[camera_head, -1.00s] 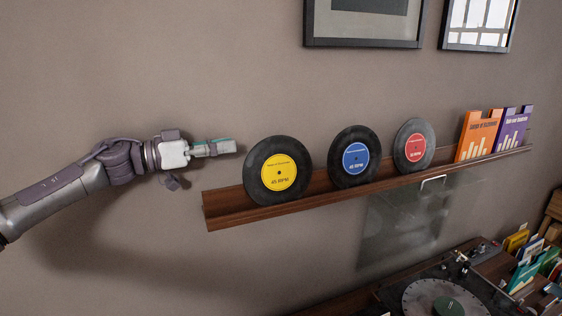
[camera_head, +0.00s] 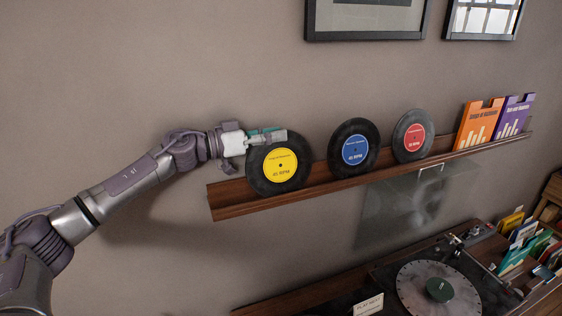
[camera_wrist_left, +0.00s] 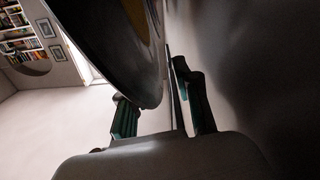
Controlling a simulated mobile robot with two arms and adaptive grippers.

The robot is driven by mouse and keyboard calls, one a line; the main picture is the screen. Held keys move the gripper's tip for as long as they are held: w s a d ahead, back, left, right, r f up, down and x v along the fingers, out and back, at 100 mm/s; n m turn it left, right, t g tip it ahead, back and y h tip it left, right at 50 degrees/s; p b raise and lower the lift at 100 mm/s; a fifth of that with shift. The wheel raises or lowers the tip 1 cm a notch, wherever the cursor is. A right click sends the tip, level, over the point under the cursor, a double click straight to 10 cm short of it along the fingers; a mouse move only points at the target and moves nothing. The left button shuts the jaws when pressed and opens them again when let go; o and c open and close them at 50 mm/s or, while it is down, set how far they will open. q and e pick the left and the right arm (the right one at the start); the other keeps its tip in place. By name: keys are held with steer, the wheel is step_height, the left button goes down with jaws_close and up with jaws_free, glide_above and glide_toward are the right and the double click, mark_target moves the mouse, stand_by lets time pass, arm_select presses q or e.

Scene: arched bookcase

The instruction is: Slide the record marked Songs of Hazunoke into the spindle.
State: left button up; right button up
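A black record with a yellow label (camera_head: 281,166) leans on the wall shelf at its left end; its title is too small to read surely. Records with a blue label (camera_head: 356,150) and a red label (camera_head: 415,138) stand to its right. My left gripper (camera_head: 279,136) is at the yellow-label record's upper edge, overlapping it in the head view. In the left wrist view, the gripper's fingers (camera_wrist_left: 152,85) are apart, with the dark record's rim between them; contact is unclear. The turntable (camera_head: 452,272) is below right, with a green piece (camera_head: 440,290) at its centre. My right gripper is not in view.
The wooden shelf (camera_head: 235,204) runs along the wall, with orange (camera_head: 478,126) and purple (camera_head: 513,118) sleeves at its right end. A clear panel (camera_head: 400,212) is below it. More sleeves (camera_head: 520,252) stand right of the turntable. Picture frames hang above.

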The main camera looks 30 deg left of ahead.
arm_select(q)
steer(key=shift+s+a, duration=0.1)
steer(key=shift+s, duration=0.05)
steer(key=shift+c, duration=0.6)
jaws_close()
steer(key=shift+r, duration=0.15)
